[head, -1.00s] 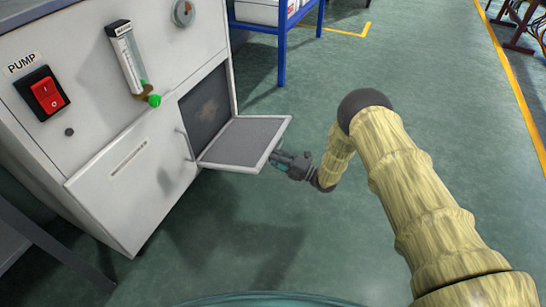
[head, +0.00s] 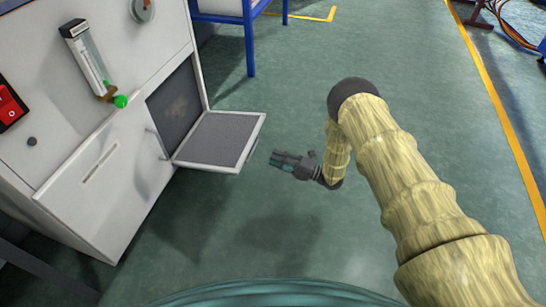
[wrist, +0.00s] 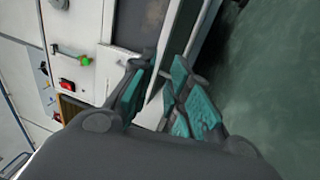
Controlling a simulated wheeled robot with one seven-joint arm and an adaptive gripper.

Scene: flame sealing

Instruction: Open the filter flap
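The filter flap (head: 222,138) stands swung out from the white cabinet, with its grey mesh inner face showing in the head view. The dark filter opening (head: 176,104) behind it is uncovered. My gripper (head: 274,159) is just right of the flap's outer edge, apart from it, with its fingers pointing left toward it. In the wrist view, the teal pads of my gripper (wrist: 160,70) are spread apart, and the flap (wrist: 182,35) shows edge-on beyond them. Nothing is seen held between the pads.
The cabinet front (head: 100,170) carries a flow meter (head: 88,58) with a green knob (head: 121,101) and a red switch (head: 8,105). A blue-legged table (head: 249,40) stands behind.

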